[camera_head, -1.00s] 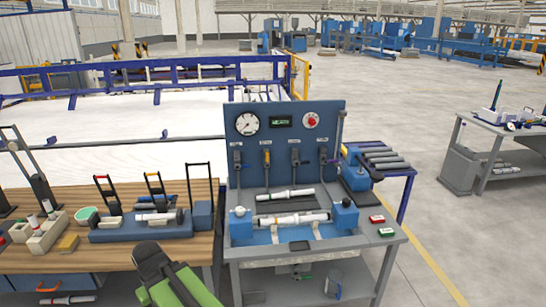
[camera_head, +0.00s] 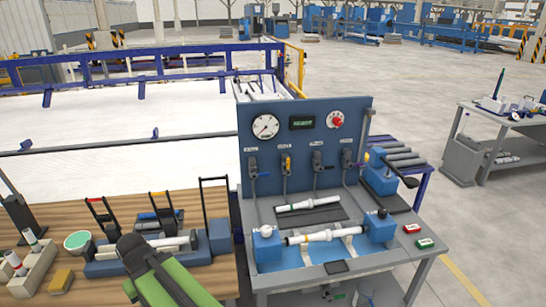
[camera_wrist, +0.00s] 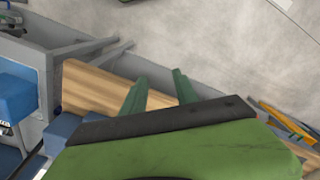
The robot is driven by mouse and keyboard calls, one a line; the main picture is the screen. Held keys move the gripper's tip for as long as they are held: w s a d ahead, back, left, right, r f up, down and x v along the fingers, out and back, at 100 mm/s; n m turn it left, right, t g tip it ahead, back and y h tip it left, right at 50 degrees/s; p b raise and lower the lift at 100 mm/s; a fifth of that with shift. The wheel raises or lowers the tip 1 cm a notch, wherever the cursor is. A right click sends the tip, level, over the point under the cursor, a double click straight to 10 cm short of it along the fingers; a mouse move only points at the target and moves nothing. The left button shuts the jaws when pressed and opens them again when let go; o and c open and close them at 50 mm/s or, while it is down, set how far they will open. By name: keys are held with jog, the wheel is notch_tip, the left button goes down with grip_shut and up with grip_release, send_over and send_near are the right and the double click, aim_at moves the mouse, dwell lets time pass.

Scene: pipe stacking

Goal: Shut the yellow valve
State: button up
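The yellow valve (camera_head: 287,163) is on the blue upright panel (camera_head: 308,135) of the test bench, second from the left in a row of several valves. Its small yellow handle looks roughly upright, but it is too small to be sure of its setting. My green arm shows at the bottom of the head view, left of the bench and well short of the valve. My gripper (camera_wrist: 159,76) shows in the wrist view with its two green fingers apart and nothing between them. The valve cannot be made out in the wrist view.
A gauge (camera_head: 265,126), a display and a red knob (camera_head: 336,120) sit above the valves. A white pipe (camera_head: 310,236) lies across the bench between blue clamps. A wooden table (camera_head: 70,209) with tools stands at left. Open floor lies to the right.

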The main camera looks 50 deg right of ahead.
jog(key=shift+w+a+r, duration=0.1)
jog(key=shift+w+r, duration=0.05)
jog(key=shift+w, duration=0.2)
